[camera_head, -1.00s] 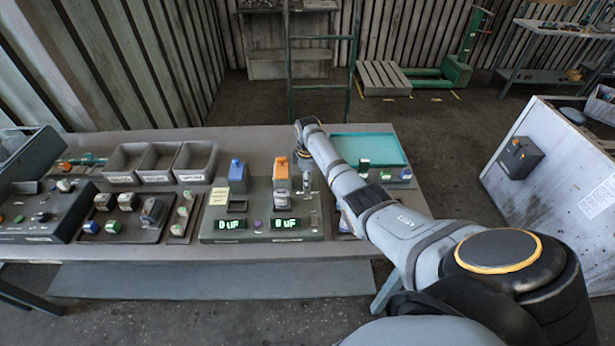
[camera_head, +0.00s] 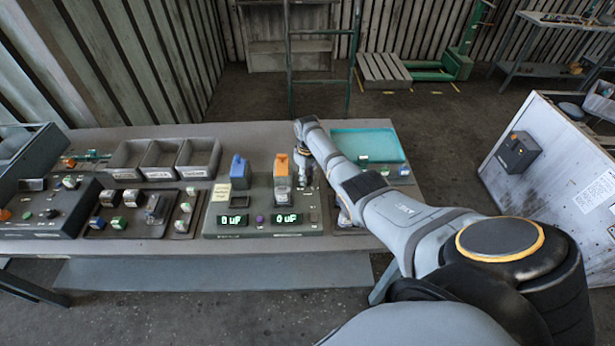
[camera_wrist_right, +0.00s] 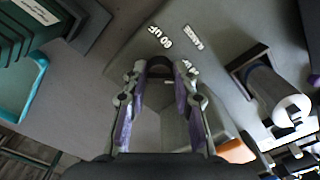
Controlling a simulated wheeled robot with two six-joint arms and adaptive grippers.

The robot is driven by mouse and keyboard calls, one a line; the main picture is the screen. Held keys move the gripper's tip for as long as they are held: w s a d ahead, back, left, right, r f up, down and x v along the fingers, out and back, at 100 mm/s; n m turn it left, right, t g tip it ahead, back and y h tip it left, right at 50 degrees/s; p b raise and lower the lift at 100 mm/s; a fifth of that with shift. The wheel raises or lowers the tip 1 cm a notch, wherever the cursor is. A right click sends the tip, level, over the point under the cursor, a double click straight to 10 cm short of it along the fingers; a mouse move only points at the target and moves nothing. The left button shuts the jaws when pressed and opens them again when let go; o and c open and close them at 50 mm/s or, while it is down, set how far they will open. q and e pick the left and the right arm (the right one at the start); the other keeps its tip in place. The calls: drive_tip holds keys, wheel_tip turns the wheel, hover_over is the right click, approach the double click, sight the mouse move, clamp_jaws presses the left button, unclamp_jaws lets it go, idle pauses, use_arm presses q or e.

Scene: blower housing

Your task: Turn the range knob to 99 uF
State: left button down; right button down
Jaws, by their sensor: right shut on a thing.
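The grey tester console (camera_head: 250,226) sits on the bench with two lit green displays; the left (camera_head: 234,220) and the right (camera_head: 287,218) each appear to read 0 uF. In the head view my right gripper (camera_head: 303,168) points down at the console's right side, beside the orange-topped block (camera_head: 281,166). In the right wrist view my right gripper (camera_wrist_right: 163,75) is shut on the dark range knob (camera_wrist_right: 158,64), mostly hidden between the fingertips. A white "60 uF" mark (camera_wrist_right: 160,37) shows beside it; other marks are partly covered. My left gripper is out of view.
A blue-topped block (camera_head: 238,168) stands on the console's left side. Three grey bins (camera_head: 161,160) and a teal tray (camera_head: 368,146) lie at the back of the bench. Trays of small parts (camera_head: 128,214) lie to the left. A cylinder (camera_wrist_right: 280,100) stands close to the gripper.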

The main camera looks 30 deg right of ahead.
sight(308, 178)
idle(0.4)
drive_tip(key=c, duration=1.1)
unclamp_jaws()
drive_tip(key=shift+o, duration=0.2)
drive_tip(key=shift+r, duration=0.15)
wheel_tip(308, 178, up, 12)
drive_tip(key=shift+f, duration=0.2)
